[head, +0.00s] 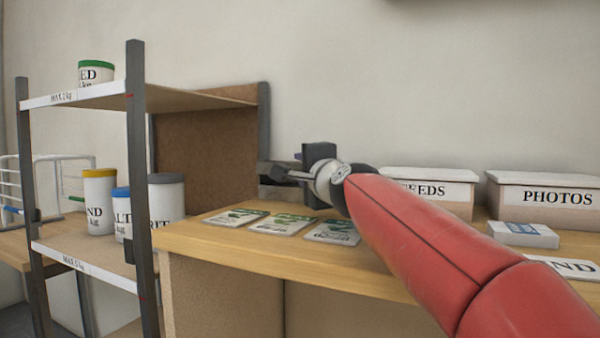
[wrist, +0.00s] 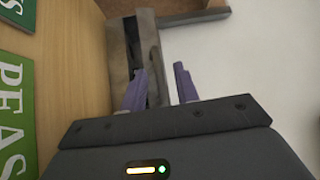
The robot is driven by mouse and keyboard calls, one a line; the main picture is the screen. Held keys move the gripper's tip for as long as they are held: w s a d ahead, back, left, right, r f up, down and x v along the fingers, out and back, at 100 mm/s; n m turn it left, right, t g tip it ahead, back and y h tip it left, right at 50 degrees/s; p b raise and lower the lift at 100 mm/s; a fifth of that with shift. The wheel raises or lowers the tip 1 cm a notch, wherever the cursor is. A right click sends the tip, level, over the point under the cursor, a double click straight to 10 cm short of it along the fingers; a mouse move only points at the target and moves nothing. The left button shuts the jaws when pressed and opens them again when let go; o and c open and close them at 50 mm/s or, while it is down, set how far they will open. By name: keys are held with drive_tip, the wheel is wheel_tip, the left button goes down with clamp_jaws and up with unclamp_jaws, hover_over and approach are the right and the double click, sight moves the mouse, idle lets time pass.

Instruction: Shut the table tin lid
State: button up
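Two pinkish tins with pale lids stand at the back right of the table: one labelled SEEDS (head: 440,192), partly hidden by my arm, and one labelled PHOTOS (head: 548,197). Both lids look down on their tins in the head view; I cannot tell whether either is slightly raised. My gripper (head: 266,174) is above the back of the table, left of both tins, pointing left toward the shelf. In the wrist view its two purple fingers (wrist: 160,72) are apart, with nothing visibly held. No tin shows in the wrist view.
Seed packets (head: 282,224) lie on the wooden table (head: 225,252). A small white box (head: 523,234) and a labelled card (head: 562,267) lie at the right. A shelf rack (head: 137,180) with several jars (head: 99,202) stands at the left. A wall is behind.

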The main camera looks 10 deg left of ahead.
drive_tip(key=b+v, duration=0.1)
drive_tip(key=v, duration=0.4)
drive_tip(key=shift+s+d+b, duration=0.1)
drive_tip(key=shift+s+b, duration=0.2)
drive_tip(key=shift+c, duration=0.2)
